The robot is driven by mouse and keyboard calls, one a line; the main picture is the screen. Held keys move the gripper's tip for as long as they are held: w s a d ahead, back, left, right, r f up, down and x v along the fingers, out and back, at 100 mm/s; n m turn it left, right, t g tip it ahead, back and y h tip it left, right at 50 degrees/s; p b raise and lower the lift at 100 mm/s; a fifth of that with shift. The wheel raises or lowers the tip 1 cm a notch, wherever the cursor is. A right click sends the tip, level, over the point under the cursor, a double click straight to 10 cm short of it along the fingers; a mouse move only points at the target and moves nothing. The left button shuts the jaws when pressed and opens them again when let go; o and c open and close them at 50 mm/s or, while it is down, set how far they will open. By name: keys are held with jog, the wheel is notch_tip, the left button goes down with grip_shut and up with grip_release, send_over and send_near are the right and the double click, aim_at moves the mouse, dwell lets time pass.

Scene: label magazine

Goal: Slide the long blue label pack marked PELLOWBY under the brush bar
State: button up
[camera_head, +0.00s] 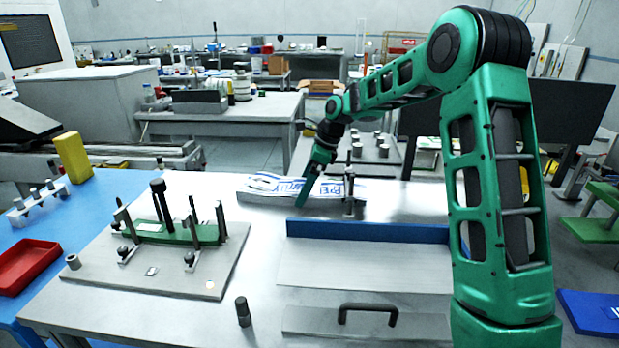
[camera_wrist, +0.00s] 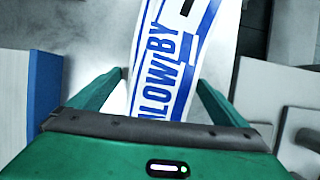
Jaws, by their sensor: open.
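The long label pack, white with blue bands and blue lettering, lies flat on a grey bed (camera_head: 262,195) at the back of the metal table; its pack surface (camera_head: 275,184) shows "PE" in the head view. In the wrist view the pack (camera_wrist: 172,50) reads "LOWBY" and runs between my fingers. My gripper (camera_head: 305,197) is open, pointing down over the pack, one finger on each side of it. Whether the fingers touch it I cannot tell. A dark upright post (camera_head: 349,188) stands at the bed near the pack's right part. I cannot clearly make out the brush bar.
A blue wall (camera_head: 368,231) stands in front of the bed, with a pale plate before it. A black handle (camera_head: 367,309) is at the front. A fixture board with a green curved part (camera_head: 178,233) and a dark peg (camera_head: 243,311) are to the left. Some bare table lies between.

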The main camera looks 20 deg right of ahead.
jog(key=shift+a+f, duration=0.15)
jog(key=shift+f, duration=0.25)
jog(key=shift+w+r, duration=0.1)
jog(key=c, duration=1.8)
jog(key=shift+d, duration=0.25)
jog(key=o, duration=1.8)
